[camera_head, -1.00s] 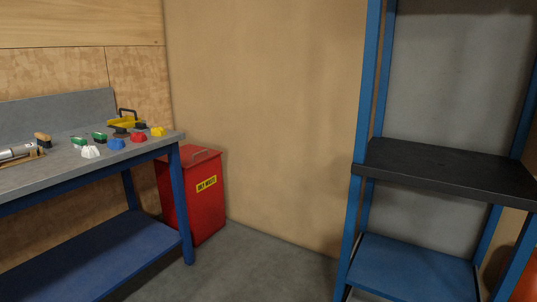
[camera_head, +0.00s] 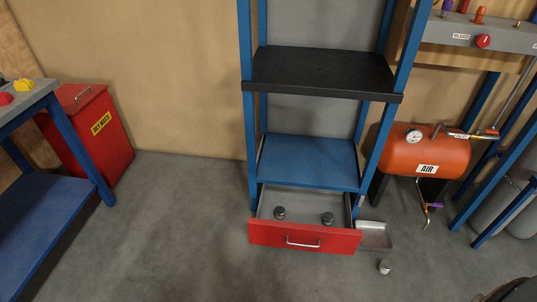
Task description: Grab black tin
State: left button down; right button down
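Two small dark round tins sit inside an open red-fronted drawer (camera_head: 270,233) at the bottom of the blue shelf rack. The left tin (camera_head: 280,212) and the right tin (camera_head: 327,218) stand apart on the drawer's grey floor. Both look dark with a greyish top; which one is the black tin I cannot tell. Another small tin (camera_head: 385,266), lighter in look, stands on the floor to the right of the drawer. Neither of my grippers can be made out in the head view. A dark shape at the bottom right corner is unclear.
A grey metal tray (camera_head: 374,236) lies on the floor beside the drawer. An orange air tank (camera_head: 425,150) stands right of the rack. A blue workbench (camera_head: 50,205) and a red waste bin (camera_head: 112,141) are at left. The floor before the drawer is clear.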

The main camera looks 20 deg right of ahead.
aim_at(328, 218)
jog(key=z, duration=1.3)
